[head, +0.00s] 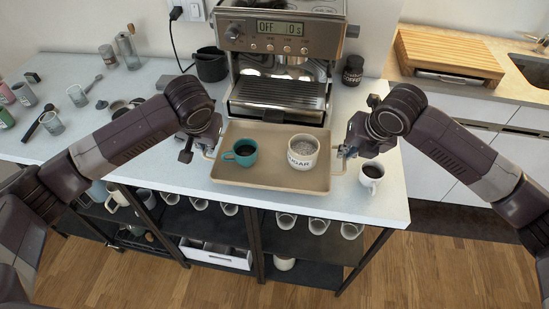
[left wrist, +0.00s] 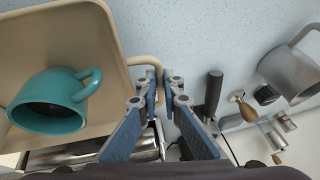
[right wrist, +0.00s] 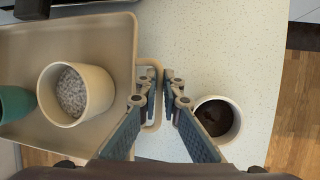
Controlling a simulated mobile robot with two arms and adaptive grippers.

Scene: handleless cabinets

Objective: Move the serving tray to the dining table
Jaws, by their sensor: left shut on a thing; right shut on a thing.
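The tan serving tray (head: 268,181) lies on the white counter in front of the coffee machine. It carries a teal mug (head: 241,153) with dark liquid and a cream sugar pot (head: 302,154). My left gripper (head: 204,155) is shut on the tray's left handle, which shows between the fingers in the left wrist view (left wrist: 160,80). My right gripper (head: 341,152) is shut on the right handle; the handle loop shows in the right wrist view (right wrist: 152,122). I cannot tell whether the tray touches the counter. The dining table is not identifiable in these views.
A white cup of coffee (head: 371,175) stands just right of the tray, close to my right gripper. The coffee machine (head: 280,65) stands right behind the tray. Jars and tools (head: 50,120) lie on the left counter. Shelves with several mugs (head: 285,220) are below. Wooden floor (head: 420,270) is clear at front right.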

